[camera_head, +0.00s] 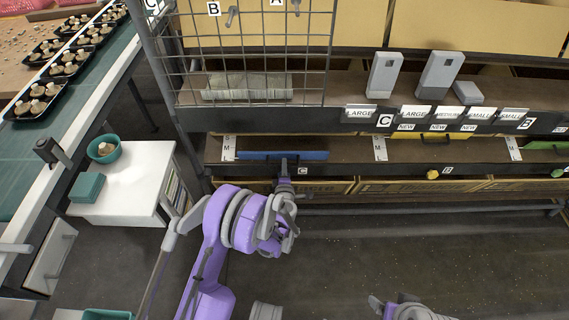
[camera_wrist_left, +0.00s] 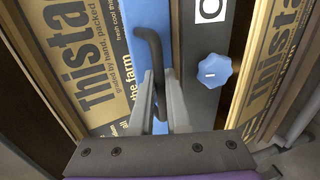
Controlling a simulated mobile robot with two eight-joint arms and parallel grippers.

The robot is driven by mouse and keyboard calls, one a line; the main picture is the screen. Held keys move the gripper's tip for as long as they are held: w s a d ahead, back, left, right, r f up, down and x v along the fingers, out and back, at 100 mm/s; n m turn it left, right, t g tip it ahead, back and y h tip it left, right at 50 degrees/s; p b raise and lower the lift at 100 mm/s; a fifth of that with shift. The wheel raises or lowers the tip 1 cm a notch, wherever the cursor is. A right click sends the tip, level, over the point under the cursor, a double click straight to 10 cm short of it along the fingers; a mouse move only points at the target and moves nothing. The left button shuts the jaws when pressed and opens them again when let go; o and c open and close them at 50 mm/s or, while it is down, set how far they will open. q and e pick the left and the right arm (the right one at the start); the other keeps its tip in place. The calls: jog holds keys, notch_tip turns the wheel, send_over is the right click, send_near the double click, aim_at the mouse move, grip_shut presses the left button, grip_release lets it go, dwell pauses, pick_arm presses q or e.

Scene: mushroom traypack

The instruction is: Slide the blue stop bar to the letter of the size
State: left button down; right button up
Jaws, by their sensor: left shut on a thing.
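The blue stop bar (camera_head: 305,155) lies lengthwise along the lower shelf, left of centre in the head view. A white strip with letters S, M, L (camera_head: 229,148) stands at its left end; the bar lies near the lower letter, L. My left gripper (camera_head: 285,177) reaches the bar's middle from the front. In the left wrist view my left gripper (camera_wrist_left: 156,105) is shut on the dark bent handle (camera_wrist_left: 143,40) of the blue bar. A light-blue knob (camera_wrist_left: 211,70) sits beside it. My right gripper (camera_head: 383,306) shows only partly at the bottom edge.
A second letter strip (camera_head: 379,148) and a yellow knob (camera_head: 432,175) are farther right. A wire rack (camera_head: 255,50) hangs above the bar. Printed cartons (camera_wrist_left: 75,50) lie behind the handle. The floor in front is clear.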

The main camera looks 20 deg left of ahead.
pick_arm(q)
jog(key=c, duration=0.9)
grip_release()
jog(key=p+v, duration=0.1)
jog(key=v, duration=0.9)
jog(key=shift+s+d+r, duration=0.1)
jog(key=shift+s+d, duration=0.1)
jog(key=shift+s, duration=0.15)
